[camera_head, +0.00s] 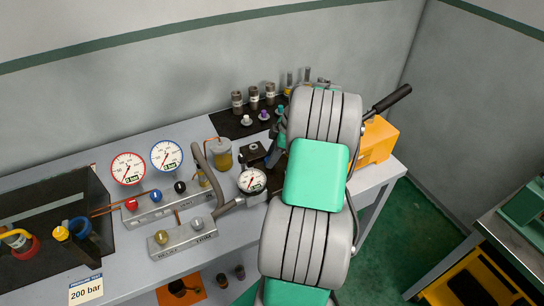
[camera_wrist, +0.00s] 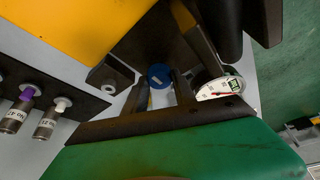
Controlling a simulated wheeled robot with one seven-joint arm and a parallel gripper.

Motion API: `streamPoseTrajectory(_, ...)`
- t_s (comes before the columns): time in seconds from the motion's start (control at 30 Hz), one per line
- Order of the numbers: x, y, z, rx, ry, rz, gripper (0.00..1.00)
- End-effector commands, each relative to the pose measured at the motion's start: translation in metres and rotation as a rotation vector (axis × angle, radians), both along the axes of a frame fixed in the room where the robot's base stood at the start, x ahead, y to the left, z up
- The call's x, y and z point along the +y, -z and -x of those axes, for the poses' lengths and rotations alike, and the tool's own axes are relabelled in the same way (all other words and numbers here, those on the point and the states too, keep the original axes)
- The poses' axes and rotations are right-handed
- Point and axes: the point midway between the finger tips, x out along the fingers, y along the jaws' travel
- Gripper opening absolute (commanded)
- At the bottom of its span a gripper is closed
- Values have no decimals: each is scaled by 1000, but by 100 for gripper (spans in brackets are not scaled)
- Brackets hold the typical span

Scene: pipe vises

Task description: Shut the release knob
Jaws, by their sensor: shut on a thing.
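A round blue knob (camera_wrist: 158,72) with a white mark shows in the wrist view, and I take it as the release knob. My gripper (camera_wrist: 162,84) has its dark fingers on either side of the knob and is shut on it. In the head view my arm hides the knob and most of the gripper. The fingers there reach toward the dark pump block (camera_head: 256,149). A round gauge (camera_head: 252,180) stands just in front of the block; it also shows right of the fingers in the wrist view (camera_wrist: 218,88).
An orange box (camera_head: 376,142) stands behind my arm, close to the gripper. Several fittings stand on a black mat (camera_head: 229,123) at the back. Valve blocks with coloured knobs (camera_head: 161,237), two 0 bar gauges (camera_head: 166,155) and a dark clear-walled box (camera_head: 50,215) fill the bench's left.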

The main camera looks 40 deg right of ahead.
Motion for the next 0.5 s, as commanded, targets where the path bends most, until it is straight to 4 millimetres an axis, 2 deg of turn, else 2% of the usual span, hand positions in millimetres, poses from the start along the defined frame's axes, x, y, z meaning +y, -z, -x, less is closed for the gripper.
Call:
streamPoseTrajectory(0.27,1,2,1,0,86,2,0)
streamPoseTrajectory(0.5,2,3,1,-2,260,2,0)
